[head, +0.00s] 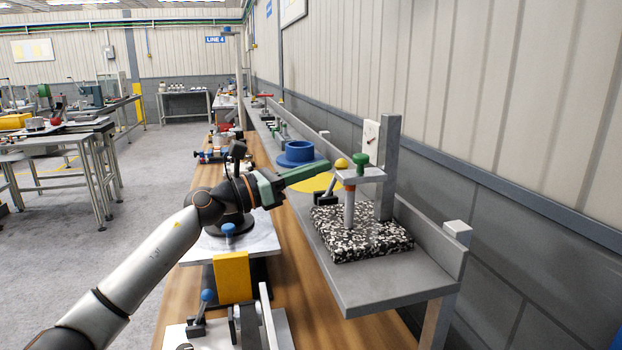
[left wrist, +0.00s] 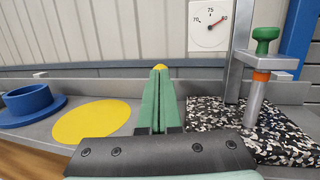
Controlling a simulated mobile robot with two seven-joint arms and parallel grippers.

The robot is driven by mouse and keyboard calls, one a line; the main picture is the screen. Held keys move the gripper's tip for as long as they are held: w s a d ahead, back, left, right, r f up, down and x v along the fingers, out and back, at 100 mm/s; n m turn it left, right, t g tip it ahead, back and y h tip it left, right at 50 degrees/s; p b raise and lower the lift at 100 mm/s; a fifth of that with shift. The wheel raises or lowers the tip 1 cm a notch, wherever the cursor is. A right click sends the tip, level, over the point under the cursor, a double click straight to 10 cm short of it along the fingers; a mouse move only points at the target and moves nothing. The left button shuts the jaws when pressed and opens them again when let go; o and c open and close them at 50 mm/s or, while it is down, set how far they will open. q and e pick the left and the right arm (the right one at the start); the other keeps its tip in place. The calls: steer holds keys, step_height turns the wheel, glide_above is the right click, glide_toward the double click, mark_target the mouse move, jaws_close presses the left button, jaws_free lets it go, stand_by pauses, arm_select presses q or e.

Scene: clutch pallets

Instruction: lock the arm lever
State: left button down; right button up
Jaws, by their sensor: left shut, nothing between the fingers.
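My left gripper (head: 326,167) is shut and empty, its green fingers together and pointing right, beside the stand's horizontal arm (head: 360,174). The arm carries a green knob (head: 362,160) above an upright rod, and a grey post (head: 388,165) stands behind. Below is a black-and-white speckled block (head: 365,245). A small black lever part (head: 326,194) sits at the block's left edge. Which part is the arm lever is unclear.
A blue ring-shaped part (head: 299,153) and a flat yellow disc (left wrist: 92,122) lie on the grey shelf (head: 375,295). A dial (left wrist: 209,24) is on the wall side. A fixture with a yellow block (head: 231,278) stands on the wooden bench. The shelf's front right is clear.

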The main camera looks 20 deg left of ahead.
arm_select(q)
steer(key=s+a+r+b, duration=0.2)
steer(key=s+a+r, duration=0.3)
steer(key=s+a, duration=0.3)
arm_select(e)
steer(key=shift+s+a+f, duration=0.25)
steer(key=shift+s+f, duration=0.25)
steer(key=shift+f, duration=0.35)
arm_select(q)
steer(key=shift+s, duration=0.1)
